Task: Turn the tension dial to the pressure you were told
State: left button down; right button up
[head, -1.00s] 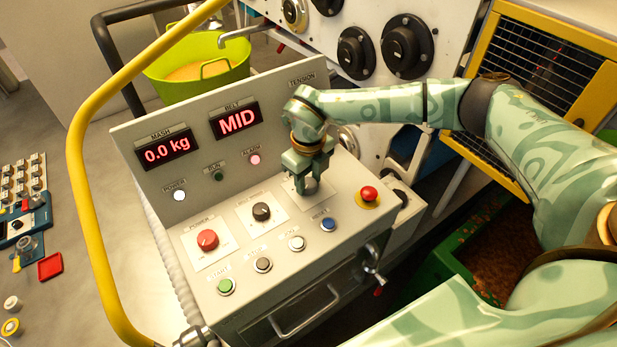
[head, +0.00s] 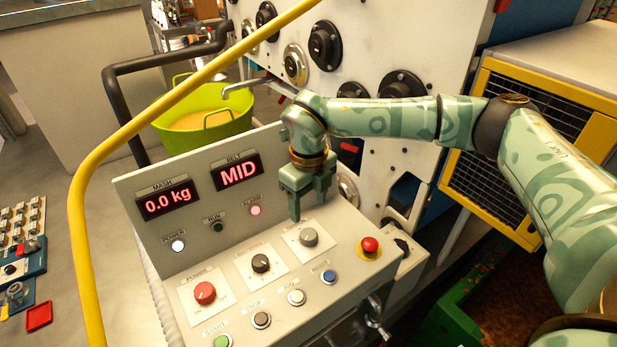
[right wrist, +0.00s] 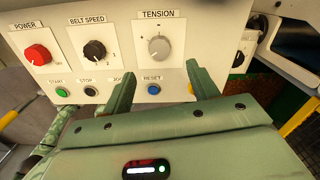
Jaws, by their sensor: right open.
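The tension dial (head: 309,237) is a grey knob on a white plate, to the right of the black belt speed knob (head: 260,263). It also shows in the right wrist view (right wrist: 159,47), under the label TENSION, with its pointer mark toward the lower left. My right gripper (head: 307,212) is open and empty, raised above the panel and just behind the dial in the head view. Its two fingers (right wrist: 163,88) show in the right wrist view, apart from the dial. The belt display (head: 237,172) reads MID. My left gripper is not in view.
The red power knob (head: 205,292), a red mushroom button (head: 370,245) and a row of push buttons with a blue one (head: 329,276) sit close around the dial. The mash display (head: 168,200) reads 0.0 kg. A yellow rail (head: 140,141) arches over the panel's left.

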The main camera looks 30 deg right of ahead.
notch_tip(320, 180, up, 7)
dwell(0.7)
